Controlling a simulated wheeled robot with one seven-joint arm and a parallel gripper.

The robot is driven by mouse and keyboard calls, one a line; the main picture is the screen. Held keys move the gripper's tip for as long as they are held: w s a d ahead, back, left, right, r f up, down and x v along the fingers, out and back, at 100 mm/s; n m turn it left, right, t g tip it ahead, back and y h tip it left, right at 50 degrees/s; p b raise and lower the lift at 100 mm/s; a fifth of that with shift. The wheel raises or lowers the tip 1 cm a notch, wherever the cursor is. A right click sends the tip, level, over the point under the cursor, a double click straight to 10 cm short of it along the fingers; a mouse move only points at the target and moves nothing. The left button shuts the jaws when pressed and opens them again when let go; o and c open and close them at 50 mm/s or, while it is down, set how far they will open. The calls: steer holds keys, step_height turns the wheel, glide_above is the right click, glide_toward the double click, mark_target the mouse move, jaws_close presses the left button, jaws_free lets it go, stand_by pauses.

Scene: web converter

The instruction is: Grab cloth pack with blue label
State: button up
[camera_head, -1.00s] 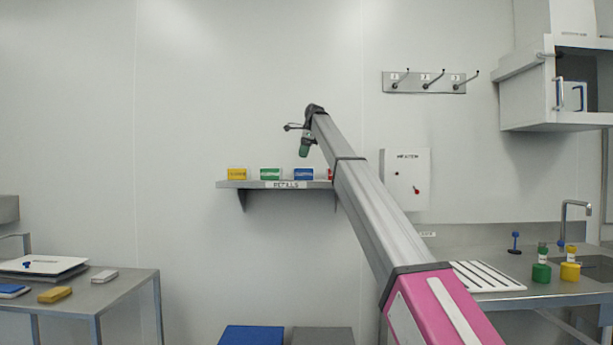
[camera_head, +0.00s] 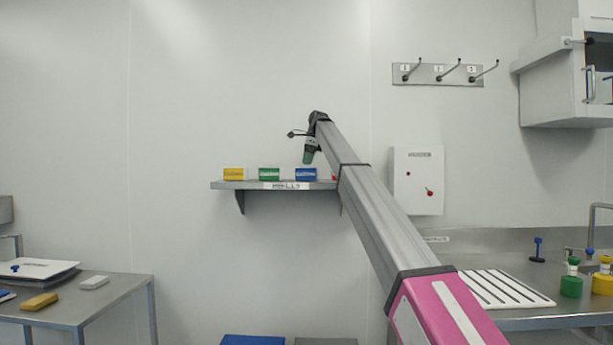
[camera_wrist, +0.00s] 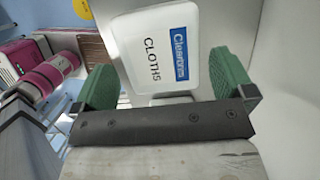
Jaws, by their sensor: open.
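The cloth pack with the blue label (camera_head: 306,174) lies on the wall shelf, third from the left. In the wrist view the pack (camera_wrist: 163,50) is white, with a blue label and the word "CLOTHS". My gripper (camera_wrist: 165,82) is open, with green pads on either side of the pack's near end in the picture. I cannot tell whether the pads reach down around the pack. In the head view my gripper (camera_head: 309,157) points down just above the blue-labelled pack.
The shelf (camera_head: 225,185) also bears a yellow pack (camera_head: 233,174), a green pack (camera_head: 269,174) and a red one mostly hidden behind my arm. A hook rail (camera_head: 430,73) and white wall box (camera_head: 418,180) are to the right. A steel table (camera_head: 120,290) stands at left.

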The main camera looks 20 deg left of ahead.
mark_target(305, 173)
steer(key=shift+d+x, duration=0.2)
steer(key=shift+x, duration=2.6)
steer(key=shift+f, duration=0.3)
steer(key=c, duration=0.8)
